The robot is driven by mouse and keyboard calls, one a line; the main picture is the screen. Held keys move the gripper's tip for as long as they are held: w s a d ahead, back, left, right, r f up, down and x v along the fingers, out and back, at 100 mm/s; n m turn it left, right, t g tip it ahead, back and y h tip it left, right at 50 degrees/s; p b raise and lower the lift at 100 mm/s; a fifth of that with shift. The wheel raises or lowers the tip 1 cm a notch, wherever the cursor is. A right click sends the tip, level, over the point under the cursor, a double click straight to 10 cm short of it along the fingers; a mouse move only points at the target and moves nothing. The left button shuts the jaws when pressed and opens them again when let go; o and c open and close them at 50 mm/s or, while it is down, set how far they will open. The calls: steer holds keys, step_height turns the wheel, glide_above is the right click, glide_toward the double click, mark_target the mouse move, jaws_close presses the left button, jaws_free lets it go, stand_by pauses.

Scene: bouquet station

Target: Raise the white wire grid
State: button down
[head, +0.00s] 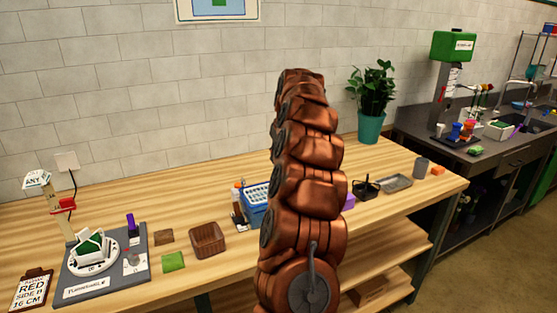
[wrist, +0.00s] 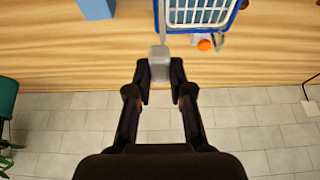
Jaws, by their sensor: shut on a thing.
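The white wire grid (wrist: 198,12) sits in the top of a blue crate (wrist: 236,12) at the upper edge of the wrist view, partly cut off. In the head view the grid (head: 258,190) lies level in the blue crate (head: 252,212), its right part hidden by my arm. My gripper (wrist: 160,72) is shut on a small grey block (wrist: 160,54), below and left of the grid in the wrist view. A thin grey strip runs up from the block along the crate's left side. I cannot tell whether it joins the grid. The head view hides my gripper.
An orange item (wrist: 204,44) lies close by the crate. A blue block (wrist: 96,8) stands apart from it.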

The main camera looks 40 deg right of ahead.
steer(key=shift+d+r, duration=0.1)
steer(key=shift+r, duration=0.25)
steer(key=c, duration=1.3)
jaws_free()
steer(key=shift+r, duration=0.1)
steer(key=shift+c, duration=0.2)
steer(key=o, duration=0.3)
steer(key=shift+f, duration=0.2)
steer(key=shift+r, duration=0.1)
steer(key=v, duration=1.2)
steer(key=shift+a, duration=0.25)
